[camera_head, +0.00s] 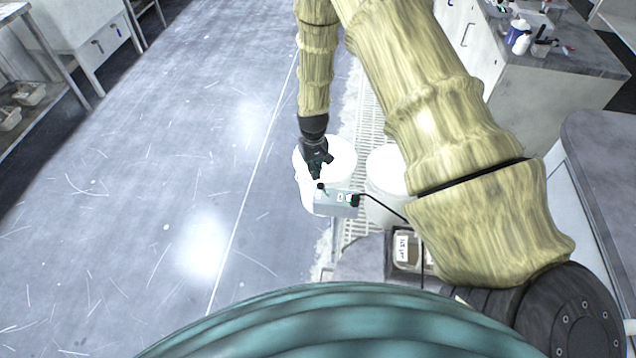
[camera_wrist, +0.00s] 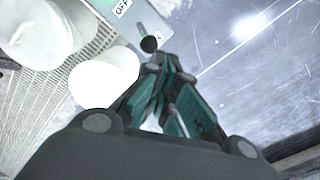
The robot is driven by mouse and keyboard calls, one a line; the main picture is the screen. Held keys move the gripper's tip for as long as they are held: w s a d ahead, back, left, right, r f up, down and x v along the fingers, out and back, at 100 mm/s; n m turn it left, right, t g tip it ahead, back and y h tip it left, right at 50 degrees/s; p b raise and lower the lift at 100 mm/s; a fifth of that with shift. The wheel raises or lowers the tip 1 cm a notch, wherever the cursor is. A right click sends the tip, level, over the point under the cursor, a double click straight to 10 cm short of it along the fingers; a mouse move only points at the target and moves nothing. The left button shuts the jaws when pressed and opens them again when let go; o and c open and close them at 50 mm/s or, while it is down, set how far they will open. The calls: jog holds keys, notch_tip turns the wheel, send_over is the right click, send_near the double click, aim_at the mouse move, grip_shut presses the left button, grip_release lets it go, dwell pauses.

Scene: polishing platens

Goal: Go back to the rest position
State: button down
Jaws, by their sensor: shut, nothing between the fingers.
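My gripper (camera_head: 318,168) hangs above a pale control box, with its fingers pointing down. In the wrist view my gripper (camera_wrist: 166,62) has its dark and teal fingers closed together with nothing between them. The control box (camera_head: 328,208) has small switches and a black cable on its right. In the wrist view the box (camera_wrist: 108,8) shows an "OFF" label and a black round knob (camera_wrist: 149,44) close to my fingertips; I cannot tell whether they touch.
A counter (camera_head: 575,58) with bottles is at upper right. A shelf rack (camera_head: 38,62) stands at left. The floor (camera_head: 190,130) left of the box is open.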

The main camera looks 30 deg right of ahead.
jog(key=shift+r, duration=0.65)
jog(key=shift+s, duration=0.1)
jog(key=s+a+f, duration=0.2)
jog(key=s+a, duration=0.1)
jog(key=s, duration=0.9)
jog(key=s+a+f, duration=0.2)
jog(key=s+a, duration=0.2)
jog(key=s, duration=0.9)
jog(key=s+a+f+n, duration=0.1)
jog(key=s+a+f, duration=0.1)
jog(key=s, duration=1)
jog(key=shift+s+a+f, duration=0.2)
jog(key=shift+s+a, duration=0.15)
jog(key=shift+a, duration=0.3)
jog(key=shift+w+f, duration=0.1)
jog(key=shift+w, duration=0.05)
